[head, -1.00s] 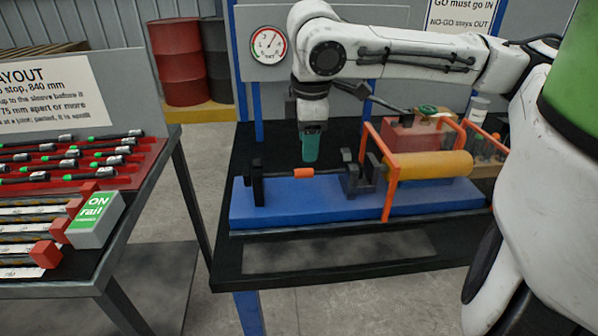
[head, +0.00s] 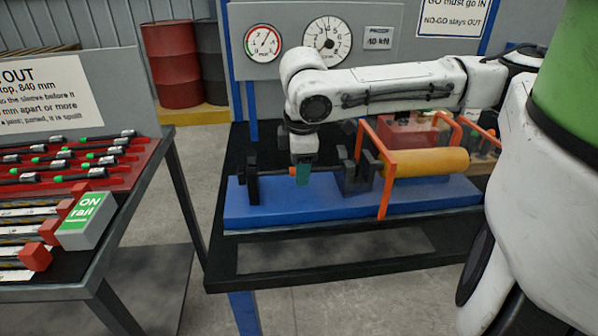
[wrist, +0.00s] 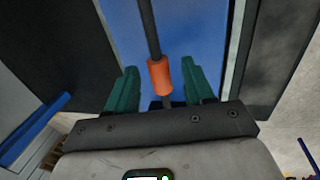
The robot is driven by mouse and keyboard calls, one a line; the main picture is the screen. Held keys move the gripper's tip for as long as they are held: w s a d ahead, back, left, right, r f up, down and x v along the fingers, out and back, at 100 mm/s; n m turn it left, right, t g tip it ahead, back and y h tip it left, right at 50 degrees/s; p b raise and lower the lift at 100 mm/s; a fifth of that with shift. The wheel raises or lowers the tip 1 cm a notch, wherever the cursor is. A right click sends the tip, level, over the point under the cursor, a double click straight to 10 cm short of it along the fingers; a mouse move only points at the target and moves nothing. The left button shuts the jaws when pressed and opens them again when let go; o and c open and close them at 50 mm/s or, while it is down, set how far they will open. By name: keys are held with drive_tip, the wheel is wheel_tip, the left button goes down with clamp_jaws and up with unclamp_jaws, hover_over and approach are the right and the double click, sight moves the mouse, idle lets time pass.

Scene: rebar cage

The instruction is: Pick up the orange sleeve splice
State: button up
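The orange sleeve splice (wrist: 159,77) sits on a dark bar (wrist: 149,30) above the blue bed of the bench fixture. In the wrist view it lies between the two green fingers of my gripper (wrist: 160,88), with a visible space on each side. My gripper is open and not touching it. In the head view my gripper (head: 303,176) points down at the bar between two black supports. It hides most of the sleeve there; only a small orange part (head: 292,171) shows at its left.
The blue fixture (head: 290,207) has a black support (head: 252,182) at left. At right stand an orange frame (head: 388,190) and an orange-yellow cylinder (head: 432,163). A table with a red tray (head: 140,172) of bars stands at left. Gauges (head: 327,41) are behind my arm.

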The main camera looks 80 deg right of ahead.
clamp_jaws()
drive_tip(key=shift+r, duration=0.2)
idle(0.6)
